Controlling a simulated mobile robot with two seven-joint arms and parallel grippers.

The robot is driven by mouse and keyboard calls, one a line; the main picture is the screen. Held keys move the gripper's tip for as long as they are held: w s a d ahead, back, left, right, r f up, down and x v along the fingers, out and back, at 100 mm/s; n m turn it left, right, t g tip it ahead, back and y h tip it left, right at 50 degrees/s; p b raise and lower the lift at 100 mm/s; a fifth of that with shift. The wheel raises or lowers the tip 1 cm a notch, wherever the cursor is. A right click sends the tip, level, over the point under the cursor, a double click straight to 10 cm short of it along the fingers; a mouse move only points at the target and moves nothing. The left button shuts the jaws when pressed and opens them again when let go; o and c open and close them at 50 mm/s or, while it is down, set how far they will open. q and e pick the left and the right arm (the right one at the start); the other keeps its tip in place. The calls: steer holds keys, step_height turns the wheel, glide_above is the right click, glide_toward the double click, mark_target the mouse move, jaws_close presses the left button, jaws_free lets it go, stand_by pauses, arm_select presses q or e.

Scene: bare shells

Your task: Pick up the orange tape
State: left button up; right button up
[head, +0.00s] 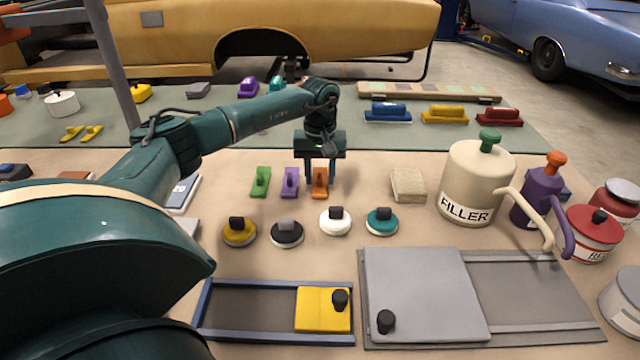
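The small orange piece that I take for the orange tape (320,186) stands upright on the beige mat, at the right end of a short row. A green one (260,184) and a purple one (290,185) stand to its left. My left gripper (320,180) points straight down over the orange piece. Its two dark fingers are spread, one to each side of the piece, with gaps showing; they do not appear to grip it. My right gripper is not in view.
Several round pads with knobs, such as the white one (335,221), sit in front. A beige sponge-like block (408,184) lies to the right, then the FILLER can (474,185). A blue-framed tray (276,337) and a grey board (425,295) are nearest.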

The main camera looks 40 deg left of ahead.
arm_select(q)
jaws_close()
steer(key=shift+r, duration=0.15)
